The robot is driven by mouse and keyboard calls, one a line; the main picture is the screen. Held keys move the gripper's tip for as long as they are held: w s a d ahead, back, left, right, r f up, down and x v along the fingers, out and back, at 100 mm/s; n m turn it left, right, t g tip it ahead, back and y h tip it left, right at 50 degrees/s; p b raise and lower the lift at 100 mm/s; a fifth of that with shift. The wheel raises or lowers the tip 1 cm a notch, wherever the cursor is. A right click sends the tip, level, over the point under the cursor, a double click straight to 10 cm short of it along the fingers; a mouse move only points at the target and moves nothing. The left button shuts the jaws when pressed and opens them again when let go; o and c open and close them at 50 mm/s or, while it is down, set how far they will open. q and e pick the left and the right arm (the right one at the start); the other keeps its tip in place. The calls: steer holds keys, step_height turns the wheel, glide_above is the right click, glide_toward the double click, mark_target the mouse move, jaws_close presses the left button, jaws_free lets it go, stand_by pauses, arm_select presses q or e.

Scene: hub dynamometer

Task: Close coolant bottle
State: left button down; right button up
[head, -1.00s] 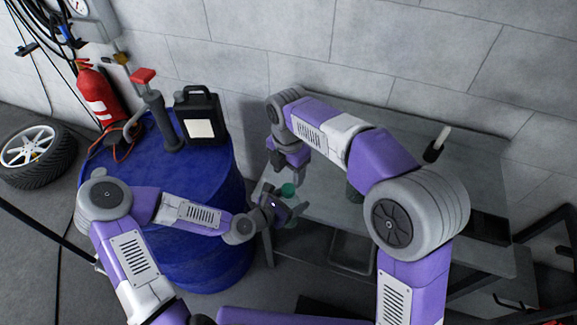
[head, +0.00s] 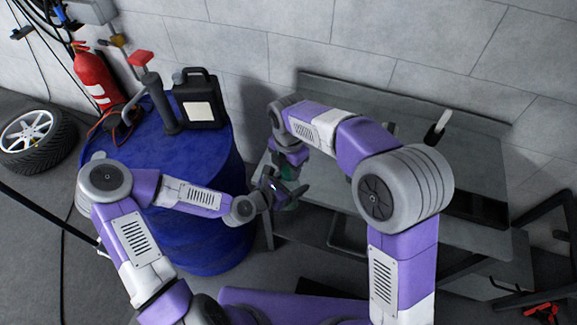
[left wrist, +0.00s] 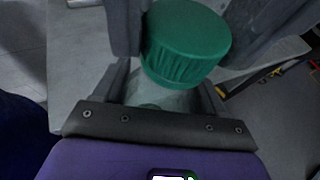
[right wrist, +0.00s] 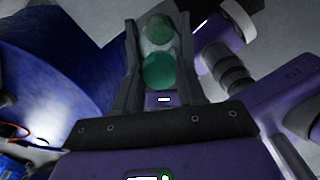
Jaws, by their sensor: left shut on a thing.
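The coolant bottle's green ribbed cap (left wrist: 186,45) stands out in the left wrist view. The pale, translucent bottle (left wrist: 170,100) is partly visible below it. My left gripper (head: 286,195) is shut on the bottle, reaching it from the left. My right gripper (head: 292,160) is above, pointing down, its fingers on either side of the cap. The right wrist view shows the cap (right wrist: 160,71) between these fingers, with the bottle (right wrist: 157,32) beyond. Whether those fingers grip the cap, and whether it sits fully on the neck, I cannot tell.
A blue drum (head: 200,160) at left carries a black jug (head: 197,108) and a red-topped pump handle (head: 158,95). A grey metal bench (head: 330,195) lies behind and right of the grippers, with a white-and-black item (head: 437,125) on it. A fire extinguisher (head: 95,75) hangs on the wall.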

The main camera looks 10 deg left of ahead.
steer(key=c, duration=0.5)
steer(key=m, duration=0.5)
steer(key=shift+c, duration=0.2)
steer(key=m, duration=0.7)
steer(key=shift+m, duration=0.4)
steer(key=m, duration=0.3)
steer(key=shift+m, duration=0.4)
steer(key=m, duration=1.7)
steer(key=shift+f, duration=0.1)
steer(key=o, duration=1.2)
steer(key=shift+o, duration=0.2)
